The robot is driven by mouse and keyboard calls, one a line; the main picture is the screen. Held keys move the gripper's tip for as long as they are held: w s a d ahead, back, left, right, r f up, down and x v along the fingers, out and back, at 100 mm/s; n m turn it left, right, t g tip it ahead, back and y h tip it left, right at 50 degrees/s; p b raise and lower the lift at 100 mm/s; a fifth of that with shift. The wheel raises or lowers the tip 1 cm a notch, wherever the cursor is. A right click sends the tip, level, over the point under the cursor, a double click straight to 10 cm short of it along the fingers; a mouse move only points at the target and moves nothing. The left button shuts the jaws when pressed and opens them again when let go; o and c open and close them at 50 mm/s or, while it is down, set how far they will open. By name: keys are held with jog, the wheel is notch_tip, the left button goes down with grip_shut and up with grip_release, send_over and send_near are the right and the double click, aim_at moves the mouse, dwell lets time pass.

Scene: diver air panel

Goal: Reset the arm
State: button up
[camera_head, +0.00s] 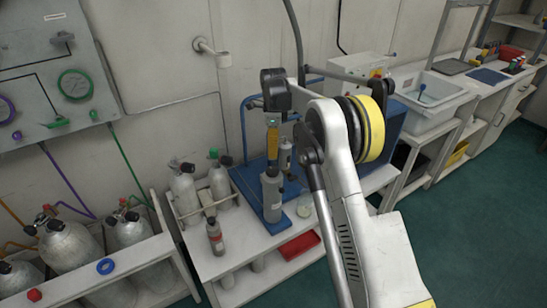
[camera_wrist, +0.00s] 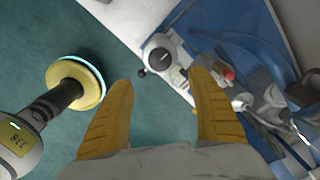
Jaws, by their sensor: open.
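My gripper (camera_wrist: 163,80) shows in the wrist view as two yellow ribbed fingers set wide apart. It is open, with nothing between the fingers. Behind the gap are the green floor and the edge of a blue board with fittings. In the head view my arm rises from the lower right and bends over the bench; its fingers cannot be clearly made out there. A grey cylinder (camera_head: 272,196) stands upright below the arm's end on the blue base (camera_head: 247,181). I cannot tell how close the gripper is to it.
A white bench (camera_head: 222,262) holds small cylinders (camera_head: 186,190), a bottle (camera_head: 215,236) and a red tray (camera_head: 299,245). A sink (camera_head: 432,95) is at right. Green floor (camera_head: 460,225) is clear there.

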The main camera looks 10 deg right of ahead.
jog(key=shift+r, duration=0.3)
jog(key=shift+r, duration=0.1)
jog(key=s+r+n+t, duration=0.4)
jog(key=s+r+n, duration=0.7)
jog(key=s+r, duration=0.75)
jog(key=s+f+n+t, duration=0.1)
jog(key=s+n, duration=0.4)
jog(key=s, duration=0.6)
jog(key=s+f+n+t, duration=0.2)
jog(key=s+f+n, duration=0.2)
jog(key=s, duration=0.7)
jog(key=shift+s+a+f+n, duration=0.25)
jog(key=shift+s+n, duration=0.1)
jog(key=shift+n, duration=0.15)
